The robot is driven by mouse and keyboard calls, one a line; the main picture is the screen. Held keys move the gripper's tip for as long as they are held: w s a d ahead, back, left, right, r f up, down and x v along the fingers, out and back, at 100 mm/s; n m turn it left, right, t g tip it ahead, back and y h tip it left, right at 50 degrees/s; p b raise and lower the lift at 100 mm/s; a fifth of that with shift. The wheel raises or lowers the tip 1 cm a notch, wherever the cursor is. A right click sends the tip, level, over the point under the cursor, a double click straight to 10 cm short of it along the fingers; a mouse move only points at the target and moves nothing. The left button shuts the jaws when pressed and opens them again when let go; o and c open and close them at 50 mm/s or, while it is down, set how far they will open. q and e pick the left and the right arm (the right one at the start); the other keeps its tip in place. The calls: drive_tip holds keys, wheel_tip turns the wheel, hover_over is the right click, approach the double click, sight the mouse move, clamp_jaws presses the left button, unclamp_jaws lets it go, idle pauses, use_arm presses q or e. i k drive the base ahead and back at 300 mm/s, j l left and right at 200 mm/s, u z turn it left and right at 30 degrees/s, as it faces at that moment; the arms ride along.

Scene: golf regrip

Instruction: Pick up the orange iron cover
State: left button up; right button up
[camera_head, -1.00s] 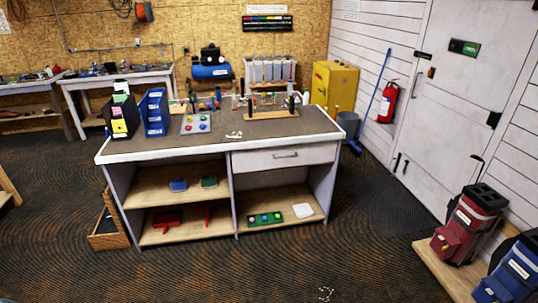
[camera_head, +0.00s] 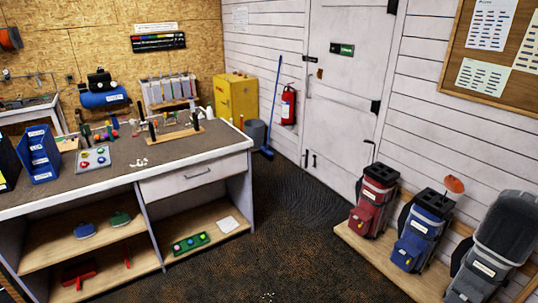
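An orange rounded piece (camera_head: 454,184), which looks like a club cover, stands above the top of the blue golf bag (camera_head: 419,234) at the right. It seems to sit on a thin shaft rising from the bag, but it is too small to be sure. Neither of my grippers shows in this view, and nothing is seen touching the orange piece.
A red bag (camera_head: 371,203) and a grey bag (camera_head: 497,246) flank the blue one on a low wooden platform (camera_head: 372,254). A workbench (camera_head: 205,147) with tools and bins stands at the left. Dark floor (camera_head: 290,215) between bench and bags is clear.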

sight(452, 184)
drive_tip(key=z, duration=1.4)
